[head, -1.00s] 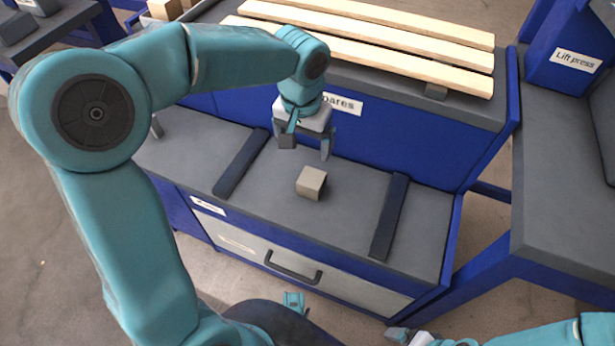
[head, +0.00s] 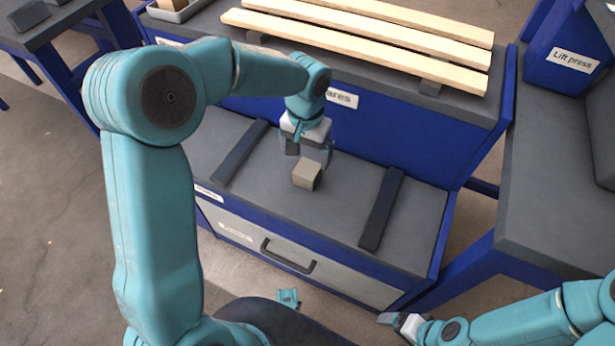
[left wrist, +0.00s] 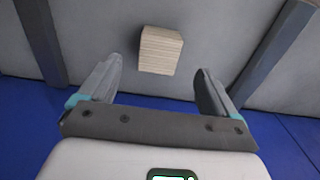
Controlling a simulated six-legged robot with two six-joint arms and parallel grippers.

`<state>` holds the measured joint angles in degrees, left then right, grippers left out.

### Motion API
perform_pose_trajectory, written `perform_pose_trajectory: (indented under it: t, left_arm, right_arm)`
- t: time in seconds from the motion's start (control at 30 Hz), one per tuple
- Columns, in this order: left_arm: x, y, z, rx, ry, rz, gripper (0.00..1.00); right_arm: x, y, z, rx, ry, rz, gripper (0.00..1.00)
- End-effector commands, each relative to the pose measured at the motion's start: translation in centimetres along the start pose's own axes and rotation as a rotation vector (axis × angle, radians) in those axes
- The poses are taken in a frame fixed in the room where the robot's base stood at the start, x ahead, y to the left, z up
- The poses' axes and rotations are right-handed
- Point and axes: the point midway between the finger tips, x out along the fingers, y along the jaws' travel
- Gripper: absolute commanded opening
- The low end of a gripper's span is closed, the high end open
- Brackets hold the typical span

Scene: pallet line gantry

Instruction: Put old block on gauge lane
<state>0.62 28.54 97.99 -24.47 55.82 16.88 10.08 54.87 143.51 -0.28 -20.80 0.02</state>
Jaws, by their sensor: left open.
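A small tan block (head: 306,176) rests on the grey lower shelf between two dark bars. In the left wrist view the block (left wrist: 160,50) shows a ribbed, layered face and lies just beyond the fingertips, centred between them. My left gripper (head: 308,158) is open and empty, right behind and slightly above the block in the head view. Its two fingers (left wrist: 158,82) show spread apart in the left wrist view. My right gripper (head: 400,322) is low at the bottom right, away from the block; its jaw state is unclear. No label reading gauge lane is legible.
Dark bars (head: 241,150) and (head: 381,208) lie left and right on the shelf. A raised bench with wooden slats (head: 365,35) stands behind. A drawer with a handle (head: 287,258) is below. The Lift press (head: 566,62) stands at right.

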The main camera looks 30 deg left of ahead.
Motion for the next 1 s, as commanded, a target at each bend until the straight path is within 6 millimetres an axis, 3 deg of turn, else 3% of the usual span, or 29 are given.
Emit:
perform_pose_trajectory:
  t: [0.1,0.37,0.6,0.87,1.0]
  left_arm:
    - [2.1,0.0,0.0,0.001,-0.001,-0.001,0.92]
    - [3.7,0.1,-0.1,-0.002,0.0,0.0,0.92]
    - [7.5,0.2,-0.5,-0.004,-0.001,-0.001,0.92]
    - [7.8,0.2,-0.6,-0.003,0.001,0.0,0.92]
    - [7.8,0.2,-0.6,-0.003,0.001,0.0,0.46]
  right_arm:
    - [0.7,0.3,0.0,0.0,0.0,0.0,0.91]
    - [1.3,0.5,0.0,0.0,0.0,0.0,0.91]
    - [2.8,1.0,-0.1,0.0,0.0,0.0,0.91]
    - [2.7,1.0,-0.1,0.0,0.0,0.0,0.91]
    - [2.7,1.0,-0.1,0.0,0.0,0.0,0.91]
